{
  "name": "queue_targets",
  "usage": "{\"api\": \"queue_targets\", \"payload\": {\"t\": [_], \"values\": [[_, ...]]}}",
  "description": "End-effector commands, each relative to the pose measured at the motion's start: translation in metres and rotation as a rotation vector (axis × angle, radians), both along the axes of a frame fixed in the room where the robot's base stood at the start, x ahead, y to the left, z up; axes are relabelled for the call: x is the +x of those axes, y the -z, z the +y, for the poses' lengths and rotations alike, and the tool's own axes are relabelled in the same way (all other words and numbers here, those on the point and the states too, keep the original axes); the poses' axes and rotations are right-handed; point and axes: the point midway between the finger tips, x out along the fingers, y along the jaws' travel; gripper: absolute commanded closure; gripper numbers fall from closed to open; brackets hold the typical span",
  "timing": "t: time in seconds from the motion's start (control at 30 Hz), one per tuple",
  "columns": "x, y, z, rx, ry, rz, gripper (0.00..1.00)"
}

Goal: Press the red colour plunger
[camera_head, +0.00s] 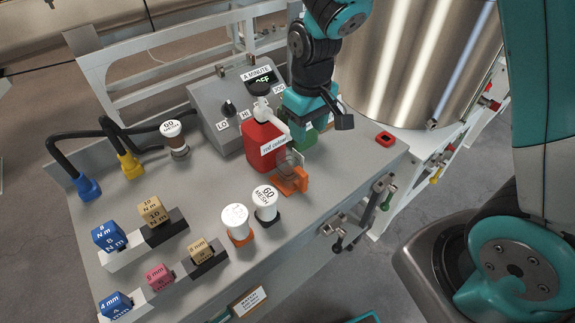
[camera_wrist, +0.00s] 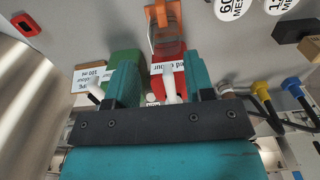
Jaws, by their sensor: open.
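The red colour bottle (camera_head: 262,147) stands upright on the grey bench, with a white plunger and spout (camera_head: 273,119) on top. A green bottle (camera_head: 303,138) stands just right of it, partly hidden by my gripper. My gripper (camera_head: 305,112) is open and empty, at the right of the red bottle's top in the head view. In the wrist view, the white spout (camera_wrist: 169,84) and the red bottle (camera_wrist: 168,66) show between the two teal fingers (camera_wrist: 162,78). The green bottle (camera_wrist: 124,66) is partly behind the left finger. Whether a finger touches the plunger I cannot tell.
A clear cup on an orange holder (camera_head: 292,181) stands in front of the red bottle. A grey control box (camera_head: 222,125) is behind it. White-lidded mesh jars (camera_head: 266,198) and several labelled blocks (camera_head: 110,237) fill the left front. A steel tank (camera_head: 415,60) rises at right.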

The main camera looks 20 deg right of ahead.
Motion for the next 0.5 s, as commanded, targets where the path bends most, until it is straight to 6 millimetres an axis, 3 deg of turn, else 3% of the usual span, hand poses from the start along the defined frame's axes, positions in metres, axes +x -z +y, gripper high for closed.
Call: {"api": "queue_targets", "payload": {"t": [0.13, 0.27, 0.33, 0.5], "values": [[0.000, 0.000, 0.000, 0.000, 0.000, 0.000, 0.54], [-0.005, -0.009, 0.004, 0.017, -0.007, -0.006, 0.84], [-0.016, -0.026, 0.011, 0.049, -0.023, -0.014, 1.00], [-0.071, -0.084, 0.036, 0.179, -0.106, -0.036, 1.00]]}}
